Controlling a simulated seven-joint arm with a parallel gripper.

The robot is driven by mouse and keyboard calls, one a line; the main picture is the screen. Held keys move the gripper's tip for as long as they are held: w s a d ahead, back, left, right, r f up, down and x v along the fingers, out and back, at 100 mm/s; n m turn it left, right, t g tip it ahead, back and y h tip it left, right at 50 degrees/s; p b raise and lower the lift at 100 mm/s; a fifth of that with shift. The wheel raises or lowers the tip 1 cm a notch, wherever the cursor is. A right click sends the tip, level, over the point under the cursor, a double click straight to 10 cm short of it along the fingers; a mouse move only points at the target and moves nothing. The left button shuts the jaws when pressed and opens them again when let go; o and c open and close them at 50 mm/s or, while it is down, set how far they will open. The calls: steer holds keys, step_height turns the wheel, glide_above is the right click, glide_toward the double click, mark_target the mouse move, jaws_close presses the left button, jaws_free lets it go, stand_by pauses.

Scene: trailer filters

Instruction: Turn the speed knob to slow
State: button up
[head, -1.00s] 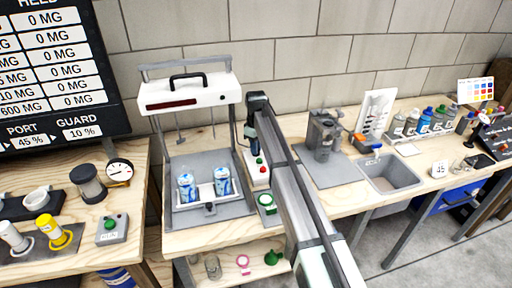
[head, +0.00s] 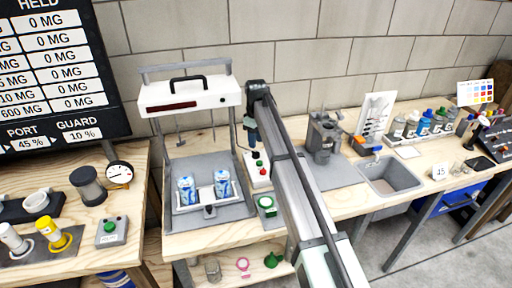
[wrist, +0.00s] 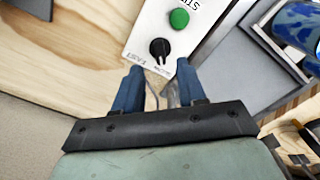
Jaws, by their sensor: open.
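The speed knob (wrist: 160,48) is a small black round knob on a white panel (wrist: 148,28) in the wrist view. Small lettering by it, partly hidden by my fingers, seems to read FAST on its left; the other word is blurred. A green button (wrist: 179,18) sits beyond the knob. My gripper (wrist: 157,76) is open and empty, its two blue fingertips just short of the knob, one to either side. In the head view the white control box (head: 257,182) stands right of the white-topped machine, with my gripper (head: 251,136) over its far end. Which way the knob points is unclear.
The machine's white top (head: 190,97) and grey frame stand close left of my gripper, with two blue cans (head: 222,184) on its tray. A grey device (head: 323,135) and a sink (head: 390,175) lie to the right. Bare wooden bench shows left of the panel in the wrist view.

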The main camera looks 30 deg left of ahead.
mark_target(256, 152)
step_height(256, 152, up, 9)
steer(key=shift+f, duration=0.15)
steer(key=shift+w, duration=0.1)
stand_by(0.6)
